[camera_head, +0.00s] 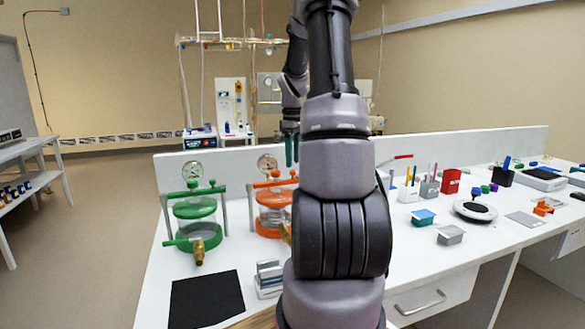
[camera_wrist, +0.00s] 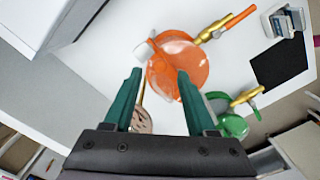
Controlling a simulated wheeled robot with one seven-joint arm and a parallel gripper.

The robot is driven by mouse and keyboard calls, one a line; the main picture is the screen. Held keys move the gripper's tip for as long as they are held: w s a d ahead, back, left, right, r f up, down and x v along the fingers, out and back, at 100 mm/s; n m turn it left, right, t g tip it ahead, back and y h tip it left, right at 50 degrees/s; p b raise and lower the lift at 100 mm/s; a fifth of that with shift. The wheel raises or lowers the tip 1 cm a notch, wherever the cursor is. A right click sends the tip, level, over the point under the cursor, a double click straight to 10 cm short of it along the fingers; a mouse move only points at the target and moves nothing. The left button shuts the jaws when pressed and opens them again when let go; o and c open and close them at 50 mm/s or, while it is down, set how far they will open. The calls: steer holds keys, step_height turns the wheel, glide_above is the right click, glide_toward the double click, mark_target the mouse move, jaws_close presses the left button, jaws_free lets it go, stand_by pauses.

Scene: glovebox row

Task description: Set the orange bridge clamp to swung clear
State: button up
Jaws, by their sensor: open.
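The orange vessel (camera_head: 268,222) stands on the white bench, its right part hidden behind my arm. Its orange bridge clamp (camera_head: 270,183) shows as a bar over the top, below a round gauge. In the wrist view the orange vessel (camera_wrist: 185,65) is seen from above; I cannot clearly tell the clamp's angle there. My gripper (camera_head: 292,150) has teal fingers pointing down, above and behind the vessel in the head view. In the wrist view my gripper (camera_wrist: 159,75) is open, its fingertips over the near side of the orange vessel, with nothing clearly held.
A green vessel (camera_head: 198,222) with its own clamp stands left of the orange one. A black mat (camera_head: 206,299) lies in front. A grey block stack (camera_head: 269,279) sits beside the mat. Cups, boxes and a round white device (camera_head: 475,211) occupy the bench at right.

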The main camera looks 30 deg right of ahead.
steer(key=shift+f, duration=1.75)
jaws_close()
